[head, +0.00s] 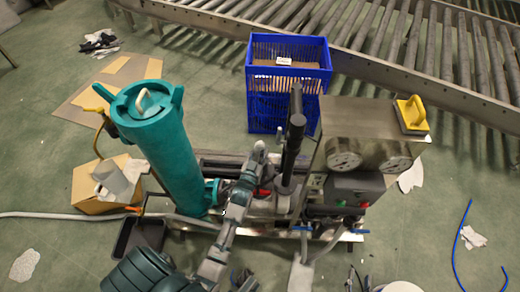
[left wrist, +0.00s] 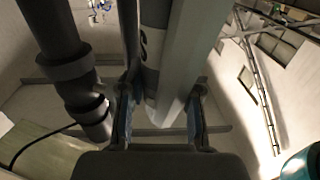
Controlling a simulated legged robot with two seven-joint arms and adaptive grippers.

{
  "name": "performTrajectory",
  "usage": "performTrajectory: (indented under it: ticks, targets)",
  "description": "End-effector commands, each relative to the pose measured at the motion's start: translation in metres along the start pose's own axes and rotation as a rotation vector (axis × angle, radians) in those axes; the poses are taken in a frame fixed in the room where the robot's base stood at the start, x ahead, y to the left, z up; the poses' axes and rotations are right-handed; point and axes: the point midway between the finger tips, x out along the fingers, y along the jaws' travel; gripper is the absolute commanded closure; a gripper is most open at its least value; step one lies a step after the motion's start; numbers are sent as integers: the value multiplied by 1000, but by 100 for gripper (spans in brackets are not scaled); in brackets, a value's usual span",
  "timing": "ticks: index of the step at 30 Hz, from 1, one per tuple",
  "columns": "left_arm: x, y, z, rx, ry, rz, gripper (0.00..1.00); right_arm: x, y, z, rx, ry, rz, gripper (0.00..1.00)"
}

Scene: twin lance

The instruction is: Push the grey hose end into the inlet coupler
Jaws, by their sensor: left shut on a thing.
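My left gripper (head: 254,164) reaches in over the machine, just left of a black upright pipe (head: 292,150). In the left wrist view its two fingers (left wrist: 160,106) close on both sides of a long pale grey piece (left wrist: 182,65). I cannot tell whether this piece is the hose end. A grey hose (head: 60,214) runs in from the left edge along the floor, passes the base of the teal cylinder and goes out of sight behind my arm. I cannot pick out the inlet coupler for certain.
The tall teal cylinder (head: 165,150) stands left of my arm. A metal box with gauges (head: 368,135) stands right, a yellow-handled block (head: 411,115) on top. A blue crate (head: 288,85) is behind. A cardboard box (head: 95,190) stands left.

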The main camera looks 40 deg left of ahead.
Motion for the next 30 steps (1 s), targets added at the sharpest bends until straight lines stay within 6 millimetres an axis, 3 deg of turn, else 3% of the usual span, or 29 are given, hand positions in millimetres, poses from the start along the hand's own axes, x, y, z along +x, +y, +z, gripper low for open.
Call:
performTrajectory:
  ticks: [8,9,12,23,30]
  targets:
    - [0,1,7,1,1,0,100,1,1,6,2,-5,-1,60]
    - [0,1,5,1,2,0,57,1,1,5,2,-4,-1,60]
    - [0,1,5,1,2,0,38,1,1,5,2,-4,-1,60]
    - [-5,0,7,1,-2,-1,38,1,0,4,1,-4,0,60]
    - [-50,0,8,1,-2,-1,38,1,0,4,1,-4,0,60]
